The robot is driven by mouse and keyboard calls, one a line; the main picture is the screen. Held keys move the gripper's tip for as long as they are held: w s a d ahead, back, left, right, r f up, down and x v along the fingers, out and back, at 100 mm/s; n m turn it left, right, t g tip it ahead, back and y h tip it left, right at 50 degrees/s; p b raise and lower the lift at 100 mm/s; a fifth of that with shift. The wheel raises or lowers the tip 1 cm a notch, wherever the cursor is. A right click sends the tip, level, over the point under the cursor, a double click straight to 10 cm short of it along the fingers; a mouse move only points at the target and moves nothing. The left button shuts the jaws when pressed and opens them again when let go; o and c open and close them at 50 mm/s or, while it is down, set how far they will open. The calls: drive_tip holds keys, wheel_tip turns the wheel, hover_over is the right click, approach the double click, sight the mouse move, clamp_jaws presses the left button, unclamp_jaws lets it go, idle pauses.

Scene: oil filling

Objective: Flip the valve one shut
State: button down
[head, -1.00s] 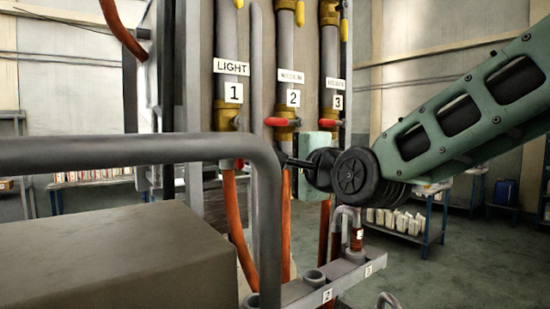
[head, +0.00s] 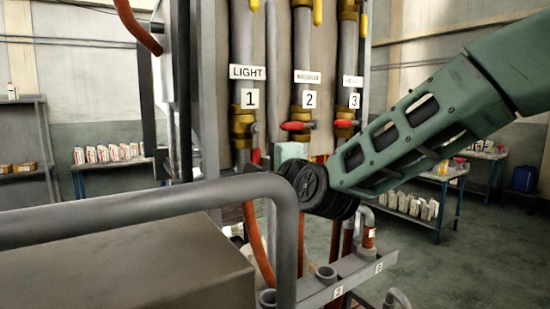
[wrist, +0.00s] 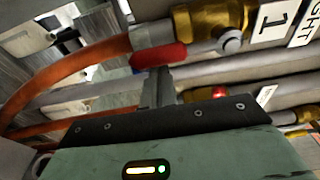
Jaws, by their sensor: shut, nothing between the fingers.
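Valve one (head: 243,122) is a brass valve on the pipe under the "LIGHT" and "1" signs. Its red handle (head: 256,157) points down along the pipe. In the wrist view the red handle (wrist: 160,56) runs left from the bolt on the brass body (wrist: 210,22), in line with the pipe. My gripper (wrist: 158,78) is shut and empty. Its fingertips are right beside the handle's lower edge in that view; I cannot tell whether they touch. In the head view my gripper's pale body (head: 290,151) is just right of the handle and its fingertips are hard to make out.
Valve two's red handle (head: 297,125) and valve three's red handle (head: 345,124) lie across their pipes. A grey rail (head: 130,203) and a brown box (head: 120,262) fill the near left. An orange hose (head: 257,245) hangs below valve one.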

drive_tip(key=shift+f, duration=0.1)
idle(0.3)
drive_tip(key=shift+s+a+m+b, duration=0.2)
drive_tip(key=shift+m+b, duration=0.2)
drive_tip(key=shift+b, duration=0.2)
drive_tip(key=shift+a+b, duration=0.15)
drive_tip(key=shift+b, duration=0.25)
drive_tip(key=s+a+r+m+g+b, duration=0.1)
drive_tip(key=s+a+r+m+b, duration=0.1)
drive_tip(key=m, duration=0.6)
drive_tip(key=s+a+r+m+g+y+b, duration=0.1)
drive_tip(key=s+a+r+m+b, duration=0.2)
drive_tip(key=m+b, duration=0.4)
drive_tip(key=shift+a+r+m+g, duration=0.3)
drive_tip(key=shift+a+r+m, duration=0.15)
drive_tip(key=shift+a, duration=0.8)
drive_tip(key=shift+r, duration=0.1)
drive_tip(key=shift+b, duration=0.3)
